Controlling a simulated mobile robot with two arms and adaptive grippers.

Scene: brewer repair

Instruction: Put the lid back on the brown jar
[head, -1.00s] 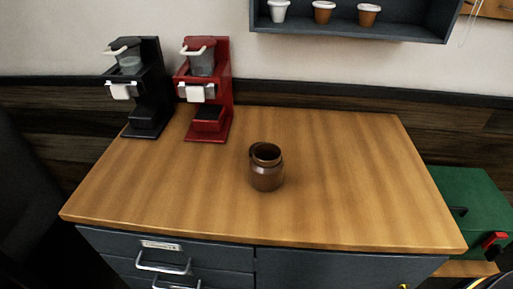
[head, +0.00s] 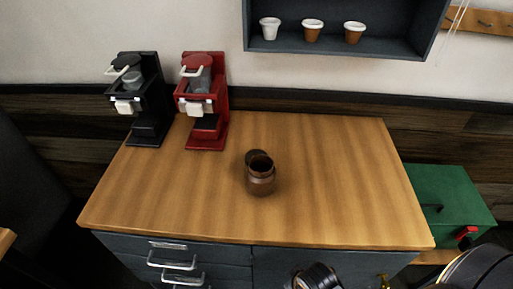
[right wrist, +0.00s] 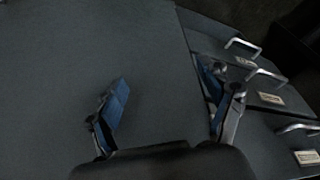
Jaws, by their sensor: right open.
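The brown jar (head: 261,184) stands upright and open on the wooden worktop, near its middle. A dark round piece, which looks like the lid (head: 255,154), shows just behind the jar's mouth. The jar partly hides it, and I cannot tell whether it lies flat or leans. My right gripper (right wrist: 168,95) is open and empty in the right wrist view, facing the grey cabinet front below the worktop. A black part of my right arm shows at the bottom edge of the head view. My left gripper is not in view.
A black coffee machine (head: 145,105) and a red one (head: 205,105) stand at the back left of the worktop (head: 340,190). Its right side is clear. Drawers with metal handles (head: 172,265) are below. A wall shelf (head: 390,45) holds cups. A green box (head: 450,200) stands at the right.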

